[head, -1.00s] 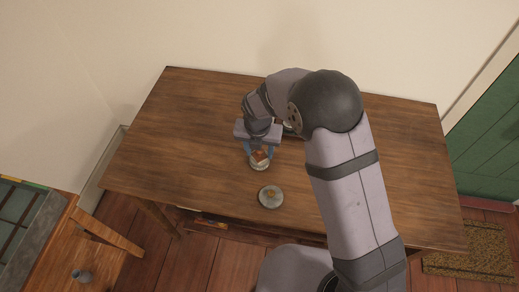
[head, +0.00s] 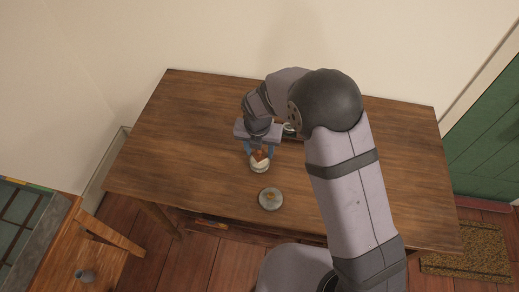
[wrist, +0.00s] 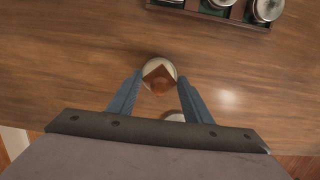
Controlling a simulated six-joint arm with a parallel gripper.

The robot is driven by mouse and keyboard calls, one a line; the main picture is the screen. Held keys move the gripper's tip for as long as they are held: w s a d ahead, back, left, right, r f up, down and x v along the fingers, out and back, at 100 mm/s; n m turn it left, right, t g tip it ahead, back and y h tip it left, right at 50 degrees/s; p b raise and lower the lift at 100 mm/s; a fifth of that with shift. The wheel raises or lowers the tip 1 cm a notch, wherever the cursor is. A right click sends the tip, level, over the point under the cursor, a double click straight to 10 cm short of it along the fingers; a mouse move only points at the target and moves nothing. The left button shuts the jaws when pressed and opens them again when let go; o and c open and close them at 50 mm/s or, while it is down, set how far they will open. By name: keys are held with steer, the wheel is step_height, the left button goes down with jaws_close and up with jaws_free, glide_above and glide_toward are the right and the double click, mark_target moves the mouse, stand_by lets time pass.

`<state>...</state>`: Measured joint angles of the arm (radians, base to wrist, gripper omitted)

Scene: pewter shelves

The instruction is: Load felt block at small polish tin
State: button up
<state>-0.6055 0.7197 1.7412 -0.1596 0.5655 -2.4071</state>
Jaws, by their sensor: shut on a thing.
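The felt block (head: 261,155) is a small brown piece held between the fingers of my gripper (head: 260,153). In the wrist view the block (wrist: 159,78) sits between the blue fingertips, turned cornerwise. A second round grey tin (head: 271,200) with a yellowish-brown centre stands nearer the table's front edge.
A dark tray (wrist: 228,18) with several round metal tins lies beyond the gripper, mostly hidden by my arm in the head view. The wooden table (head: 170,130) is bare on the left.

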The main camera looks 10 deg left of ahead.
mark_target(261, 152)
steer(key=shift+r+p, duration=2.05)
steer(key=shift+r, duration=0.4)
steer(key=m, duration=0.3)
steer(key=shift+s+m+h, duration=0.1)
steer(key=shift+m+h, duration=0.2)
steer(key=shift+m, duration=0.1)
steer(key=m, duration=0.4)
steer(key=shift+s+d+f+m+h, duration=0.1)
steer(key=shift+s+d+m+h, duration=0.2)
steer(key=shift+s+d+m, duration=0.1)
steer(key=s+d+m+g, duration=0.35)
steer(key=s+m, duration=0.25)
steer(key=m, duration=1.1)
steer(key=w+d+r+m, duration=0.2)
steer(key=d+m, duration=0.3)
steer(key=d, duration=0.5)
steer(key=w+d+r+m+y, duration=0.1)
steer(key=d+r+m, duration=0.2)
steer(key=d, duration=0.7)
steer(key=shift+w+d+r+m, duration=0.2)
steer(key=shift+w+d+m, duration=0.2)
steer(key=shift+m, duration=0.8)
